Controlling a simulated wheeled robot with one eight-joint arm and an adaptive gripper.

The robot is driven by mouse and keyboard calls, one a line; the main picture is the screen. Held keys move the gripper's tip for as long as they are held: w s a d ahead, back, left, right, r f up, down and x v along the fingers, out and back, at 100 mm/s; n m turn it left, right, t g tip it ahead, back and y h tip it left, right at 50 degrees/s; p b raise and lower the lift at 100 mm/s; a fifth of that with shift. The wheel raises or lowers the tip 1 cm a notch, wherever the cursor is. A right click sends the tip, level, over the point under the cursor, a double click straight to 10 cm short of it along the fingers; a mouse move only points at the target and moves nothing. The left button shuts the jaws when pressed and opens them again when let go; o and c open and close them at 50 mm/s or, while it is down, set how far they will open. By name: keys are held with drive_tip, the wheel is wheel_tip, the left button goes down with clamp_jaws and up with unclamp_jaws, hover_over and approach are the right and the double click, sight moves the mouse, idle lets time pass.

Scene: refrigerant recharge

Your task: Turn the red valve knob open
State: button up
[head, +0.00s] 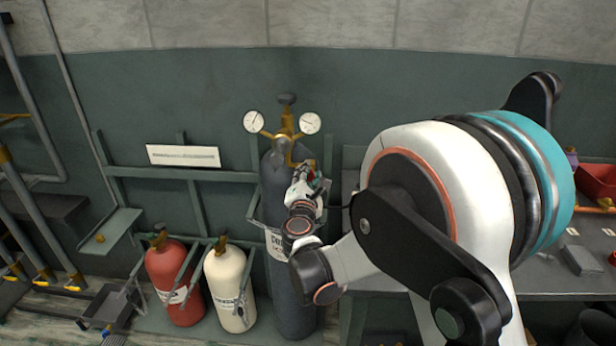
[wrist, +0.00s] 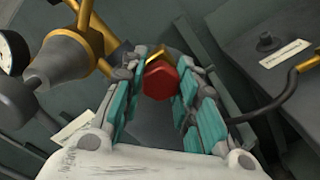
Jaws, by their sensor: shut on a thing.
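The red valve knob (wrist: 160,79) is a small faceted knob, seen in the wrist view at the far end of my gripper (wrist: 158,85). My gripper's teal-padded fingers stand on both sides of the knob and are shut on it. A yellow brass fitting shows just behind the knob. In the head view my gripper (head: 312,182) is at the brass regulator (head: 286,135) on top of the dark tall cylinder (head: 285,290). The knob is mostly hidden there by the fingers.
Two round gauges (head: 309,123) flank the regulator. A red cylinder (head: 172,268) and a cream cylinder (head: 228,270) stand to the left in a rack. A dark hose (wrist: 285,95) curves at the right in the wrist view. A workbench (head: 540,285) is at the right.

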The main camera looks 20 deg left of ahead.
drive_tip(key=shift+n, duration=0.4)
drive_tip(key=o, duration=1.1)
drive_tip(key=v, duration=1.2)
drive_tip(key=shift+f, duration=0.1)
